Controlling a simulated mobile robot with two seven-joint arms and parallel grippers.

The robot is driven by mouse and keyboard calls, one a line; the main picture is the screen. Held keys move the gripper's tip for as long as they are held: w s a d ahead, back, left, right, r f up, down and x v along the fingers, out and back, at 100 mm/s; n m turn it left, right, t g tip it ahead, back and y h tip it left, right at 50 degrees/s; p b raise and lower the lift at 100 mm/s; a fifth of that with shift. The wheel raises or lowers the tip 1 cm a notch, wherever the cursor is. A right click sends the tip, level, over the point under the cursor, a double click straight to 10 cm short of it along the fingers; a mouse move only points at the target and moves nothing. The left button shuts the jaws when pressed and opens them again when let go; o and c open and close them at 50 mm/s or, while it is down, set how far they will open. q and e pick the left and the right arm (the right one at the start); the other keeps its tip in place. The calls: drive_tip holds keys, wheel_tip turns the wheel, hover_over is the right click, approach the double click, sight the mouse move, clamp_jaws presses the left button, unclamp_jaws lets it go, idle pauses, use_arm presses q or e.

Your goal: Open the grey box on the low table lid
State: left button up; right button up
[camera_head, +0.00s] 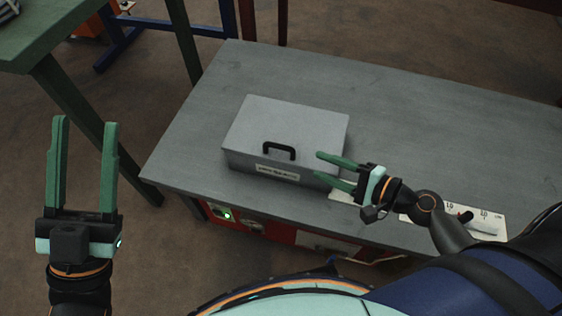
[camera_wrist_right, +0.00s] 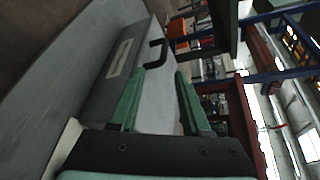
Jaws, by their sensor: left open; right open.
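The grey box (camera_head: 287,123) stands on the low grey table (camera_head: 420,125) with its lid down. A black handle (camera_head: 279,149) and a white label (camera_head: 277,171) are on its near side. My right gripper (camera_head: 318,168) is open and empty at the box's near right corner; whether it touches the box I cannot tell. In the right wrist view the open fingers of my right gripper (camera_wrist_right: 158,85) point along the box (camera_wrist_right: 158,105), with the handle (camera_wrist_right: 156,53) beyond the fingertips. My left gripper (camera_head: 84,120) is open and empty over the floor, left of the table.
A red unit with a green light (camera_head: 229,216) sits under the near edge. A green table (camera_head: 50,35) stands at the upper left. The table's right and far parts are clear.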

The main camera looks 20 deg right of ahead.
sight(290, 150)
use_arm(q)
drive_tip(key=shift+s+d+r+m+h, duration=0.1)
drive_tip(key=shift+s+r+m+h, duration=0.1)
drive_tip(key=shift+s+m+h, duration=0.25)
drive_tip(key=shift+s+d+r+m+h, duration=0.1)
drive_tip(key=shift+s+r+m+h, duration=0.1)
drive_tip(key=shift+s+m+h, duration=0.25)
use_arm(e)
drive_tip(key=shift+m+y, duration=0.3)
drive_tip(key=shift+m, duration=0.3)
drive_tip(key=x, duration=1.2)
drive_tip(key=shift+w, duration=0.4)
clamp_jaws()
drive_tip(key=shift+d, duration=0.15)
